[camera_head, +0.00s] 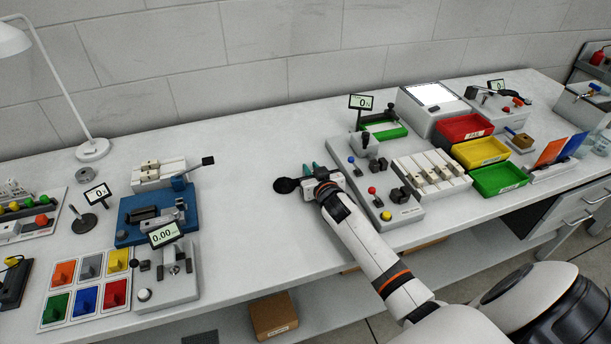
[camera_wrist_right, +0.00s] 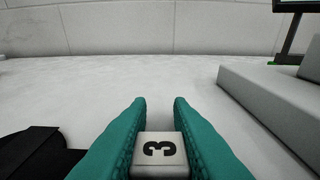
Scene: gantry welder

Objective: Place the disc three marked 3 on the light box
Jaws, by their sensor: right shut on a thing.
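My right gripper (camera_head: 312,170) is over the middle of the white table, its teal fingers pointing toward the wall. In the right wrist view its fingers (camera_wrist_right: 160,108) are shut on a small white block-like piece marked 3 (camera_wrist_right: 160,152), the marked part of disc three. The rest of that piece is hidden, so I cannot tell its whole shape. The light box (camera_head: 432,93), with a bright glowing top, stands at the back right, well apart from the gripper. My left gripper is not in view.
A black round-ended thing (camera_head: 287,185) lies just left of my right gripper. A grey control panel (camera_head: 375,190) is close on its right. Red (camera_head: 465,141), yellow and green bins stand before the light box. The table behind the gripper is clear.

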